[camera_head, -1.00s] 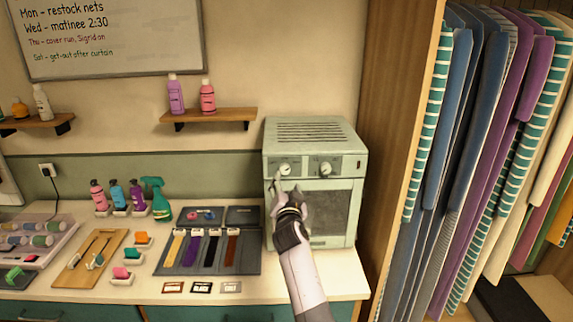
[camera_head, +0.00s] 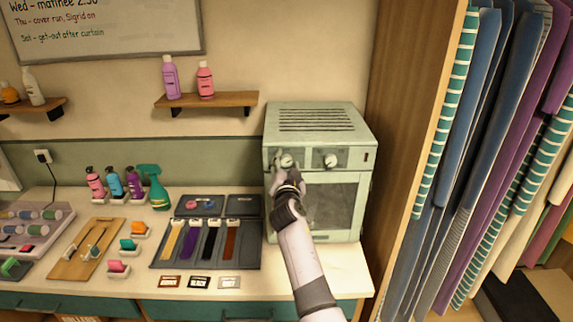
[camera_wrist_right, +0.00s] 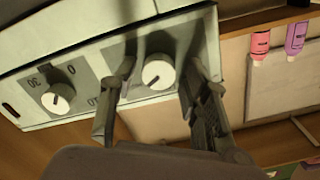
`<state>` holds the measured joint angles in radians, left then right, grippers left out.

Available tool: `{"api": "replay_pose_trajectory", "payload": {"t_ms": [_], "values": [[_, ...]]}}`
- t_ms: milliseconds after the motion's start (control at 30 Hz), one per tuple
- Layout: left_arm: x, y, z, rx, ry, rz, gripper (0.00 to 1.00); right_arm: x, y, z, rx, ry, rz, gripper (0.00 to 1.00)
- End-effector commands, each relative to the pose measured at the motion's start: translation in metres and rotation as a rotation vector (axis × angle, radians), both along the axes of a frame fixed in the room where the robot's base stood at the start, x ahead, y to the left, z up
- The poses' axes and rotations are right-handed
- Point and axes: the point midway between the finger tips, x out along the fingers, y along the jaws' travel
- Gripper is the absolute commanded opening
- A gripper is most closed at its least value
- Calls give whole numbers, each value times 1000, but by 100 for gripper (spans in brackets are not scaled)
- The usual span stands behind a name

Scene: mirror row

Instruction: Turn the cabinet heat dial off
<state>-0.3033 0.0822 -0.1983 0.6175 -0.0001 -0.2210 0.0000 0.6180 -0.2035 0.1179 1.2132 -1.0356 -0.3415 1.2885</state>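The pale green cabinet (camera_head: 318,117) stands at the right end of the counter, door shut, with two dials on its upper front panel. My right gripper (camera_head: 283,166) is at the left dial (camera_head: 288,161). In the right wrist view, the open fingers of my right gripper (camera_wrist_right: 161,68) stand on either side of that white dial (camera_wrist_right: 158,72), with gaps showing; a dark pointer line shows on its face. The other dial (camera_head: 331,161) is clear of the gripper; it also shows in the wrist view (camera_wrist_right: 58,98) beside small numbers. Which dial is for heat is not readable. My left gripper is out of view.
A tall wooden rack (camera_head: 418,120) of hanging garments stands close right of the cabinet. Left of it lie a dark tray (camera_head: 165,257) with coloured strips, bottles and a wooden board (camera_head: 77,265). A shelf (camera_head: 205,100) with two bottles hangs above.

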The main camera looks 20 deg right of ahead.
Motion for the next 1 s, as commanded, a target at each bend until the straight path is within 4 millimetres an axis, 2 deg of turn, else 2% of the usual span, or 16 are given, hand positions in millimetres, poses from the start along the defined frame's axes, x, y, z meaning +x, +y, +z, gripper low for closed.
{"api": "replay_pose_trajectory", "payload": {"t_ms": [67, 567, 1000], "values": [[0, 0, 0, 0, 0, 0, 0, 0, 0, 0, 0, 0, 0, 35], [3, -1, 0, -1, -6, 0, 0, 0, 0, 0, 0, 0, 0, 2], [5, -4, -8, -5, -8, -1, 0, 0, 0, -1, -92, 25, 0, 0]]}}
